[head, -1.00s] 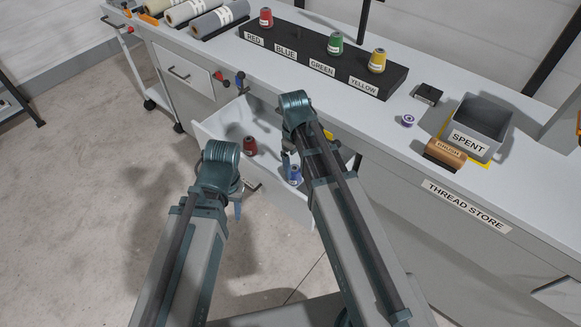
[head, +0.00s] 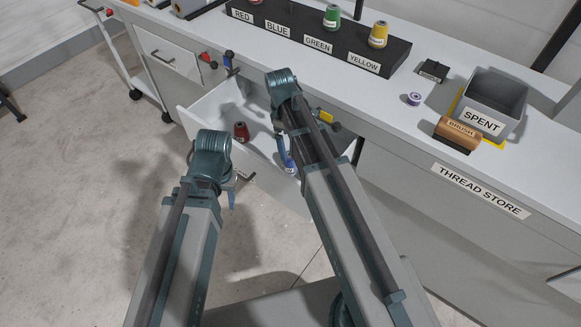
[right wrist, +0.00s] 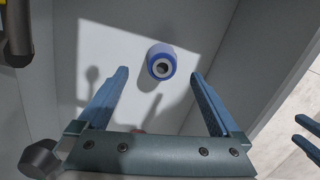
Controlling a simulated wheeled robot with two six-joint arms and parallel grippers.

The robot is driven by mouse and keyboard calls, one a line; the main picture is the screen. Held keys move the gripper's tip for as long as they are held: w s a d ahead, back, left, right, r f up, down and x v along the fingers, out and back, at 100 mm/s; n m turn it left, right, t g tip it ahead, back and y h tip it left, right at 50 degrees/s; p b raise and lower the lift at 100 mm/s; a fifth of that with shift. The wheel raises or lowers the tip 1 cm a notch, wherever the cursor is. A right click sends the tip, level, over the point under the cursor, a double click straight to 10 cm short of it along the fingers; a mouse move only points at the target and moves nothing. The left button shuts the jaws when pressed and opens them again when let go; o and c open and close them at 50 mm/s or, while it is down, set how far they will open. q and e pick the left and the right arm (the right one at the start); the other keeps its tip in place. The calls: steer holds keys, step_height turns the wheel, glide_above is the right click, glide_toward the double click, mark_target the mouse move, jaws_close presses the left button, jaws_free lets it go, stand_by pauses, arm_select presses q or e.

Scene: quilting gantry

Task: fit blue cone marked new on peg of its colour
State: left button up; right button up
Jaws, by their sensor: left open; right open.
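The blue cone (head: 290,168) stands in the open drawer (head: 190,112); its marking is not readable. In the right wrist view the blue cone (right wrist: 161,62) lies ahead of and between the fingertips of my right gripper (right wrist: 160,74), which is open and empty. In the head view my right gripper (head: 286,153) is just above the cone, partly hidden by its arm. My left gripper (head: 231,190) is open and empty at the drawer's front. The dark peg rack (head: 345,50) stands on the counter; no cone shows behind its BLUE label (head: 277,30).
A red cone (head: 241,132) stands in the drawer. A green cone (head: 332,16) and a yellow cone (head: 378,34) sit on the rack.

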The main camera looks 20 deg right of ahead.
mark_target(292, 162)
arm_select(q)
steer(key=shift+f+b, duration=1.35)
steer(key=shift+f, duration=0.6)
arm_select(e)
steer(key=shift+s+d+f, duration=0.15)
steer(key=shift+f, duration=1.75)
steer(key=f+b, duration=0.5)
steer(key=shift+s+f, duration=0.2)
steer(key=shift+s, duration=0.05)
arm_select(q)
step_height(292, 162, down, 5)
steer(key=shift+f, duration=0.1)
arm_select(e)
steer(key=shift+r, duration=0.15)
steer(key=c, duration=1.4)
